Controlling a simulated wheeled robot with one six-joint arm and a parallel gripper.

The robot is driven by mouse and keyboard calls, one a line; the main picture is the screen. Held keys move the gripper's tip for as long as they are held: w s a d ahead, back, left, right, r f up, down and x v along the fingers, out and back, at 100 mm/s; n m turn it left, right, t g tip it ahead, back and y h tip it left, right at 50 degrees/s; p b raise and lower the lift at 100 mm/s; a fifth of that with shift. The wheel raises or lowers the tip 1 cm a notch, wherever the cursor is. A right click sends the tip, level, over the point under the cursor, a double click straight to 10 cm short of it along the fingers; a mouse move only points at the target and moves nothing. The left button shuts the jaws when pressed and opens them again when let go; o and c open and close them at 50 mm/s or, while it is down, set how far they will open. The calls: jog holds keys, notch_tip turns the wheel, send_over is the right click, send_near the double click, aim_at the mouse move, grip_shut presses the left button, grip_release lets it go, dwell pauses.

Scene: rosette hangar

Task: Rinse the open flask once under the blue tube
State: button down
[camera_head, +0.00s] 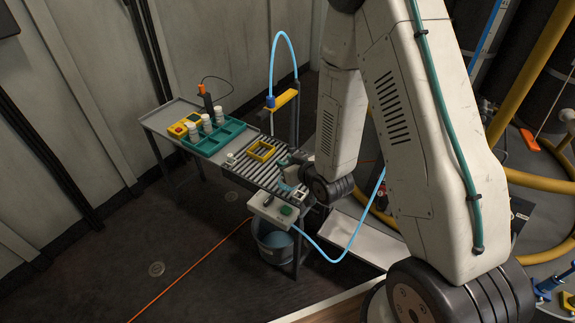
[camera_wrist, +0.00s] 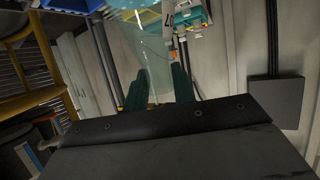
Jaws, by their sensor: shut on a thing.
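My gripper (camera_wrist: 159,92) shows in the wrist view with its two dark teal fingers shut on a pale, see-through flask (camera_wrist: 157,62). The flask's far end runs toward the top edge; I cannot tell its mouth or contents. In the head view my gripper (camera_head: 287,184) is low over the near right part of the slatted bench, partly hidden by my arm, and the flask is not clear there. The blue tube (camera_head: 285,35) arches above the bench, down to a nozzle by a yellow bracket (camera_head: 284,99), behind and left of my gripper.
A teal tray (camera_head: 213,141) with several white bottles stands at the bench's far left. A yellow frame (camera_head: 262,151) lies on the slats (camera_head: 250,171). A box with a green button (camera_head: 272,208) is at the near edge, above a bucket (camera_head: 275,243). Yellow pipes (camera_head: 528,75) are at right.

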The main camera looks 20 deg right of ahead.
jog(key=shift+r, duration=0.4)
